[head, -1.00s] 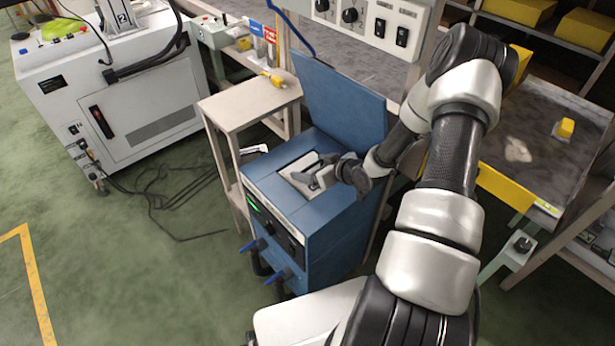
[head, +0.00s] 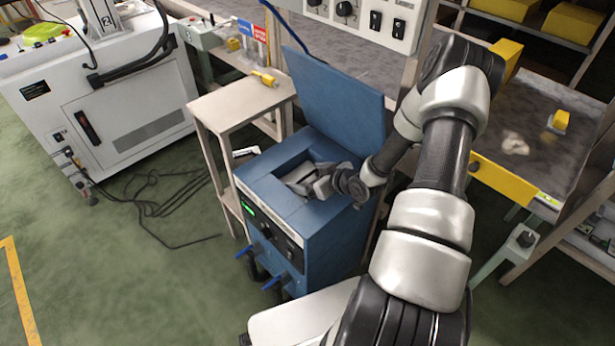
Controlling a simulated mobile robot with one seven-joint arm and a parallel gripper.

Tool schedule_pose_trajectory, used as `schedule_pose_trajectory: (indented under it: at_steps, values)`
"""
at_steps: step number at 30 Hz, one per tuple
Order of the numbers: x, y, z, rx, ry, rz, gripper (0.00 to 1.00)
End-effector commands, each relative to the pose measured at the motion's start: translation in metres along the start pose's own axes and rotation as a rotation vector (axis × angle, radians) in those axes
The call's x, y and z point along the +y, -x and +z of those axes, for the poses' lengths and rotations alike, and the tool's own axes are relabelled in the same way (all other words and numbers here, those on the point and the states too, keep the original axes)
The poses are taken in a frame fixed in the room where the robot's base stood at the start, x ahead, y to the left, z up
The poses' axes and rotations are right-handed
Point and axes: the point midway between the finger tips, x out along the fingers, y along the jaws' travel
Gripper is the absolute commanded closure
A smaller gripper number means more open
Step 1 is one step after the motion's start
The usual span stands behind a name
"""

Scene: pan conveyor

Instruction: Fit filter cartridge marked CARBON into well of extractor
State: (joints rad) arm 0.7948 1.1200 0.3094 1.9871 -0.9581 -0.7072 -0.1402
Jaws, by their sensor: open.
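The extractor (head: 325,238) is a blue cabinet with its lid (head: 340,95) raised at the back. The square well (head: 268,186) in its top is open, with its blue inner walls showing. A pale grey block, which looks like the filter cartridge (head: 297,173), sits down inside the well, below the rim. My gripper (head: 306,184) is at the well, over the cartridge, and is open. The gripper and wrist hide much of the cartridge and the well's right side. No CARBON marking is legible, and I cannot tell whether the cartridge is fully seated.
A small beige table (head: 240,105) stands left of the extractor with a yellow-handled item (head: 265,78) on it. A white machine (head: 105,110) stands farther left, with cables on the floor. A workbench (head: 525,130) with a yellow block (head: 560,120) is at the right.

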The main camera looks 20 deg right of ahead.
Motion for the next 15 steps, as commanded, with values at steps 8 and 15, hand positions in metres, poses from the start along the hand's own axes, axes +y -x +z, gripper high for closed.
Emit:
schedule_pose_trajectory:
  at_steps: [8,15]
  values:
    - [0.001,0.031,-0.004,-0.001,-0.001,0.003,0.14]
    - [0.001,0.084,-0.004,-0.001,0.000,0.003,0.14]
